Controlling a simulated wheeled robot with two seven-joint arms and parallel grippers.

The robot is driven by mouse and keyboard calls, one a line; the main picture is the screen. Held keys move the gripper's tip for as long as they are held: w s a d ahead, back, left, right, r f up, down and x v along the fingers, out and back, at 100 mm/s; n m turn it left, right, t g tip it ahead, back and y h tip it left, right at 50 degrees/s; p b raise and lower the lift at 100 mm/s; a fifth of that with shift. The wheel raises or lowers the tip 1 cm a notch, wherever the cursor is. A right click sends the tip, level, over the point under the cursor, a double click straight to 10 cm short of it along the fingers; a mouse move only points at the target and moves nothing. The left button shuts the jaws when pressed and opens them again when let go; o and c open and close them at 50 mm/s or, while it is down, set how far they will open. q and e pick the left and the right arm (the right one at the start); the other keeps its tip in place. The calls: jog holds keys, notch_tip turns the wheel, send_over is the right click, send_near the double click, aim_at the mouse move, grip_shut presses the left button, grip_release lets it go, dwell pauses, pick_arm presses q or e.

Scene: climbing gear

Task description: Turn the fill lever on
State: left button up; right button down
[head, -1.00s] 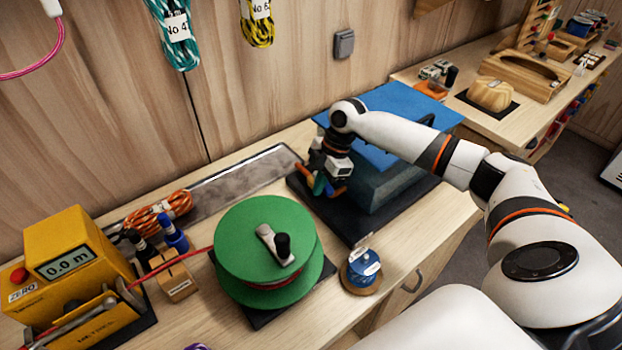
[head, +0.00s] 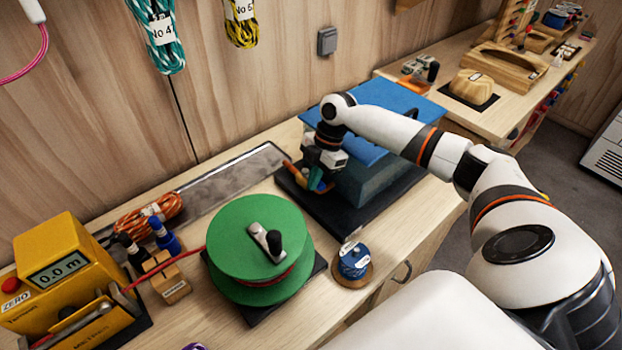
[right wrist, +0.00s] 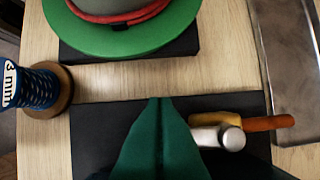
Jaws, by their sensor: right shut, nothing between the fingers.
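The fill lever (right wrist: 268,123) has an orange handle beside a round metal fitting (right wrist: 228,136) in the right wrist view. Its handle points right there, toward the metal tray. In the head view the orange handle (head: 291,169) shows at the left of the blue box (head: 372,180), partly hidden by my gripper. My right gripper (head: 321,187) is low in front of the box, close to the lever. In the right wrist view its green fingers (right wrist: 159,101) are together and empty, left of the lever; I cannot tell whether they touch it. My left gripper is not in view.
A green reel (head: 245,232) with a crank stands left of the gripper. A blue cord spool (head: 354,262) stands near the bench edge. A long metal tray (head: 225,180) lies along the wall. A yellow meter (head: 58,254) stands at far left.

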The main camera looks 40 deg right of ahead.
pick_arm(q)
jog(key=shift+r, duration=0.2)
pick_arm(e)
jog(key=shift+w+d+r, duration=0.15)
jog(key=shift+d, duration=0.1)
jog(key=shift+a+p, duration=0.1)
jog(key=shift+p, duration=0.2)
jog(key=shift+w+f, duration=0.2)
jog(key=shift+a, duration=0.25)
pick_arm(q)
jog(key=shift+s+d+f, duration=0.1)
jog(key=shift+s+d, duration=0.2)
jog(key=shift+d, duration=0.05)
pick_arm(e)
notch_tip(320, 180, up, 10)
jog(key=shift+f, duration=0.2)
